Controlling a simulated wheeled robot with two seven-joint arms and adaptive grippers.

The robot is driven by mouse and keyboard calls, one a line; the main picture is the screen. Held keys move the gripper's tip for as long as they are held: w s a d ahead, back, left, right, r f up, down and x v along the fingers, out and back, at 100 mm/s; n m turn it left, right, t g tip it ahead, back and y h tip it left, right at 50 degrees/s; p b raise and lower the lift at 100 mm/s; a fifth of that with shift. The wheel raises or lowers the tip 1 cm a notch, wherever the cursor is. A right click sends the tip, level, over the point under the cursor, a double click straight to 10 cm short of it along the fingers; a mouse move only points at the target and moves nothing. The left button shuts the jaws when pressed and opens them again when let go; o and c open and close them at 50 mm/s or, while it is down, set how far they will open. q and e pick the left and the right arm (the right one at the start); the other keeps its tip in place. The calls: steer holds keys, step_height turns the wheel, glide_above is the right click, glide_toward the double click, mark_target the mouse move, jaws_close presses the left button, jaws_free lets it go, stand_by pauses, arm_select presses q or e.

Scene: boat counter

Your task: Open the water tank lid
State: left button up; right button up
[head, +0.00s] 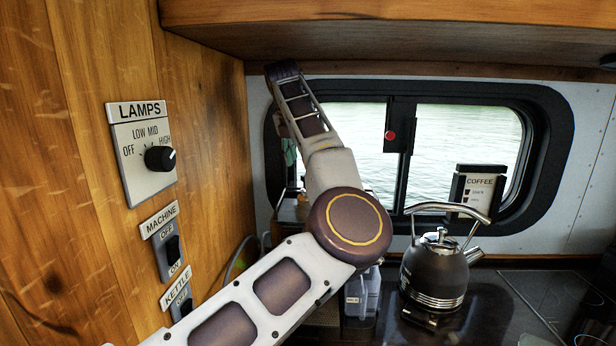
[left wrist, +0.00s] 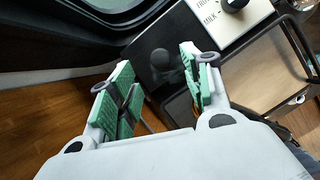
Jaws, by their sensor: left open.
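My left gripper (left wrist: 156,66) is open in the left wrist view, its green-padded fingers apart and empty. Beyond and between the fingertips is a dark flat top with a round black knob (left wrist: 161,62); it looks like the water tank lid, lying shut, but I cannot be sure. I cannot tell whether the fingers touch the knob. In the head view my left gripper (head: 289,152) shows only as a small greenish part behind my forearm, by the window's left end. My arm hides most of the machine there. My right gripper is not in view.
A labelled panel with a black dial (left wrist: 234,4) borders the dark top. A dark kettle (head: 436,272) stands on the counter at right, with a coffee box (head: 478,188) behind it. A clear container (head: 361,296) is partly behind my arm. A wooden wall with switches (head: 172,250) is at left.

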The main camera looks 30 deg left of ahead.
arm_select(q)
steer(key=shift+s, duration=0.15)
steer(key=shift+p+x, duration=0.4)
steer(key=shift+x, duration=3.35)
steer(key=shift+r, duration=0.1)
jaws_close()
